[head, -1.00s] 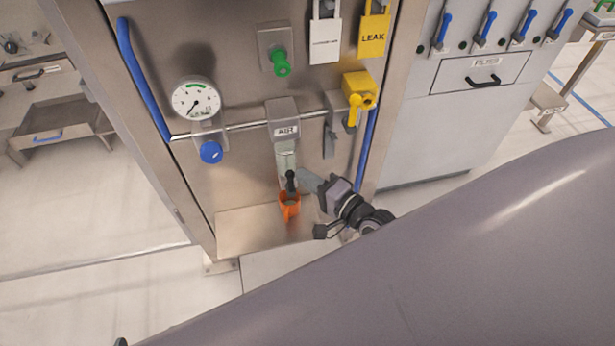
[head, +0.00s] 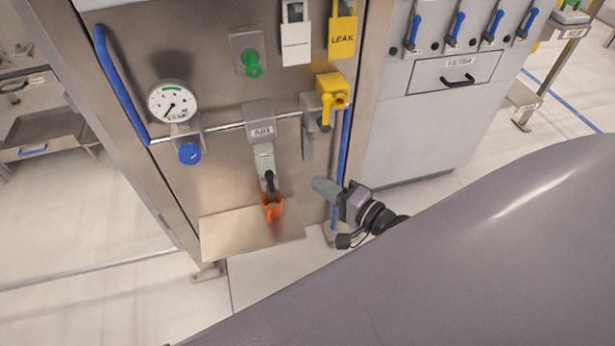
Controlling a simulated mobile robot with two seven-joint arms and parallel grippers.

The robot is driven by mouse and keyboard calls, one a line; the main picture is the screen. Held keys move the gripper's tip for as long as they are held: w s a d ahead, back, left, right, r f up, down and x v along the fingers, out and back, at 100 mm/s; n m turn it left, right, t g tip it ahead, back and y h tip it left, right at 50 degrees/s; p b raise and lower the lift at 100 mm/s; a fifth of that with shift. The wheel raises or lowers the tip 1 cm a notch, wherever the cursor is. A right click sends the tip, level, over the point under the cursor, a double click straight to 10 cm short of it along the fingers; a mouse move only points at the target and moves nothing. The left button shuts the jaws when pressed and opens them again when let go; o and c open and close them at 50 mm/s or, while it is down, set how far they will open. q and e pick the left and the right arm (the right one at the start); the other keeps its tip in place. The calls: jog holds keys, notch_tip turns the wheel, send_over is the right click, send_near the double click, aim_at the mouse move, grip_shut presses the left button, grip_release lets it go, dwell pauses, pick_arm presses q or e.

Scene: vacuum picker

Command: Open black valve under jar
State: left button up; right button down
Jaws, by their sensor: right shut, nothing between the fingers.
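The jar (head: 264,158) is a clear narrow vessel under a grey block labelled AB1 (head: 260,124) on the steel panel. The small black valve (head: 269,182) sits at the jar's lower end, just above an orange cup (head: 272,209). My right gripper (head: 318,186) is to the right of the valve, apart from it, pointing left. Its fingers are shut with nothing between them. The fine angle of the valve handle is too small to tell. My left gripper is not in view.
A steel shelf (head: 235,232) juts out below the cup. A pipe with a gauge (head: 172,101), blue knob (head: 189,153) and yellow valve (head: 331,92) crosses the panel. A blue vertical bar (head: 342,150) is close behind my right gripper. Open floor lies below.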

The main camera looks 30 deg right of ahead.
jog(key=shift+v, duration=1.95)
jog(key=s+a+f+n+g+h, duration=0.35)
jog(key=s+a+n+g, duration=0.25)
jog(key=s+a+n, duration=0.65)
jog(key=d+r+n+p, duration=0.2)
jog(key=d+r+p, duration=0.3)
jog(key=r+p, duration=0.7)
jog(key=w+p, duration=0.1)
jog(key=p, duration=0.3)
jog(key=shift+r+n, duration=0.25)
jog(key=shift+n, duration=0.1)
